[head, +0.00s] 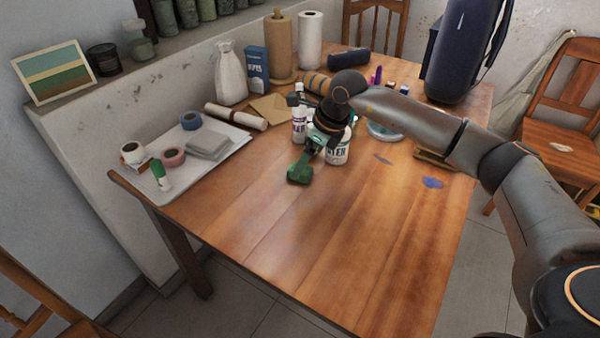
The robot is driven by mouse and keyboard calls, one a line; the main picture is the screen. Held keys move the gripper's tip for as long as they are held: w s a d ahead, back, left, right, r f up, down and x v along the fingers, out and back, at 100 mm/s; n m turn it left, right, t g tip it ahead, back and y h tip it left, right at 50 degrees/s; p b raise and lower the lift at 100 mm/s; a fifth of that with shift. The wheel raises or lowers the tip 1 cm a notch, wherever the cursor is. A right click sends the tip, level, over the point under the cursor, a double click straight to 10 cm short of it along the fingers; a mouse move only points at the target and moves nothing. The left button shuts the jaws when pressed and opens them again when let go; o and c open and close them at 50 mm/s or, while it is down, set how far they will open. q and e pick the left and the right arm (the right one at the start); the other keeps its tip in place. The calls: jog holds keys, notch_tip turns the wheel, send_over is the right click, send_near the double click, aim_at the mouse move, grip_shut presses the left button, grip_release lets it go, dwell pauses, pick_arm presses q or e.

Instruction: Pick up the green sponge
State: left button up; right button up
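The green sponge (299,173) is a small dark green block near the middle of the wooden table (270,215). My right arm reaches in from the right, and its dark gripper (311,153) points down at the sponge's upper right end. The fingertips are at or against the sponge. They are too small and dark to tell whether they are closed on it, or whether the sponge touches the table. My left gripper is not in view.
A white labelled tin (339,150) stands just right of the gripper, and a white bottle (299,126) stands behind it. Tape rolls and a grey block (208,146) lie on a white board at left. The table's front is clear.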

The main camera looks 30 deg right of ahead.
jog(key=x, duration=0.2)
jog(key=shift+w+f, duration=0.1)
jog(key=shift+f, duration=0.2)
jog(key=shift+c, duration=0.2)
grip_shut()
